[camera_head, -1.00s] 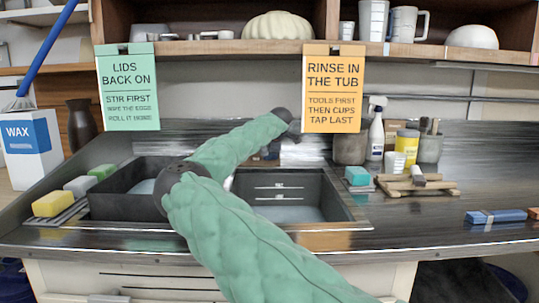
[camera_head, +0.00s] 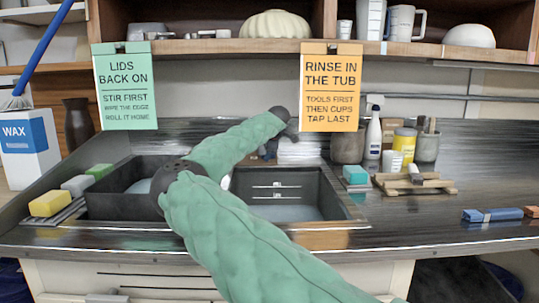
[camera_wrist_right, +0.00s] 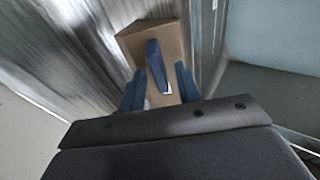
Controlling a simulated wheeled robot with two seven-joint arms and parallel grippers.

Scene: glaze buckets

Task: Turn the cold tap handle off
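In the right wrist view, a blue handle (camera_wrist_right: 155,62) stands out from a brown block-like base, with a small white patch at its near end. I take it for the cold tap handle. My right gripper (camera_wrist_right: 160,88) is open, with one blue finger on each side of the handle and a gap visible on both sides. In the head view, my green-sleeved right arm reaches over the sink, and the right gripper (camera_head: 268,150) shows small and dark behind the basins. The tap is mostly hidden there by the arm. My left gripper is out of view.
The sink has a left basin (camera_head: 110,203) and a right basin (camera_head: 325,205), both under or beside my arm. Sponges (camera_head: 50,203) lie at the left. A spray bottle (camera_head: 373,133), a yellow jar (camera_head: 404,146) and a wooden rack (camera_head: 440,187) stand right. Orange (camera_head: 331,88) and green signs hang above.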

